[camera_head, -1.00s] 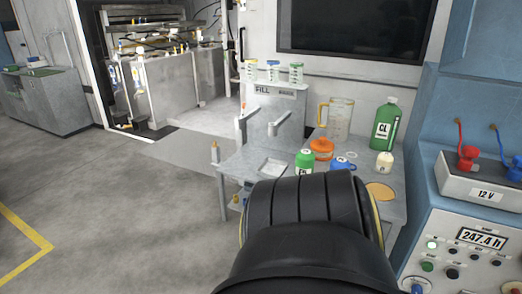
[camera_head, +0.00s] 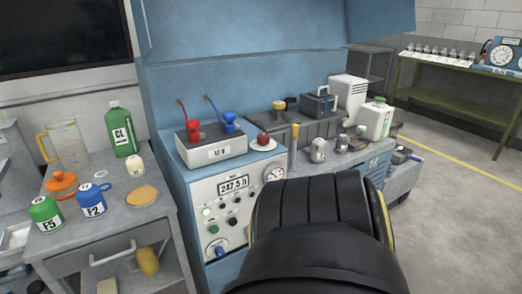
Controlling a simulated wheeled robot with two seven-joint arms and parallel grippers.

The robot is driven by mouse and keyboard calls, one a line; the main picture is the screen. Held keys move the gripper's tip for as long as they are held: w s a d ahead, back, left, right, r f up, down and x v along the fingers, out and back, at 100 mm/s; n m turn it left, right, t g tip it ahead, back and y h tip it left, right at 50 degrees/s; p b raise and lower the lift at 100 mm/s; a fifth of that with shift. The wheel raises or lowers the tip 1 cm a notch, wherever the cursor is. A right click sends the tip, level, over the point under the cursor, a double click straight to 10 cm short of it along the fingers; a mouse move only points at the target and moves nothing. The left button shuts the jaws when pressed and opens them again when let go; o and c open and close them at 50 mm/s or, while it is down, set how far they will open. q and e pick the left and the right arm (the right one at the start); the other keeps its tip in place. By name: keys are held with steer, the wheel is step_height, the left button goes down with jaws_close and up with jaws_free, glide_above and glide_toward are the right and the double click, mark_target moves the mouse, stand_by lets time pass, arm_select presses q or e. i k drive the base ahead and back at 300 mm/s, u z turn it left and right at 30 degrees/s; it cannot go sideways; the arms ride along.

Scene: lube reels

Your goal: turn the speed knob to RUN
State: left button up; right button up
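A blue machine has a pale control panel (camera_head: 246,212) on its front, left of centre. The panel carries a numeric display (camera_head: 233,184), a round gauge (camera_head: 274,174), a lit green lamp (camera_head: 206,211) and several small dark knobs or buttons. A blue knob (camera_head: 219,251) sits low on the panel. Panel labels are too small to read, so I cannot tell which is the speed knob or where it points. A large black part of mine covers the panel's lower right side. Neither gripper is in view.
A grey box (camera_head: 211,151) with red and blue clamps stands on the machine. Left, a grey cart (camera_head: 105,232) holds a green CL bottle (camera_head: 123,131), a jug (camera_head: 69,146) and small containers. A white jug (camera_head: 376,119) stands right. Floor at the far right (camera_head: 450,220) is clear.

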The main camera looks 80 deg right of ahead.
mark_target(220, 252)
steer(key=z, duration=2.05)
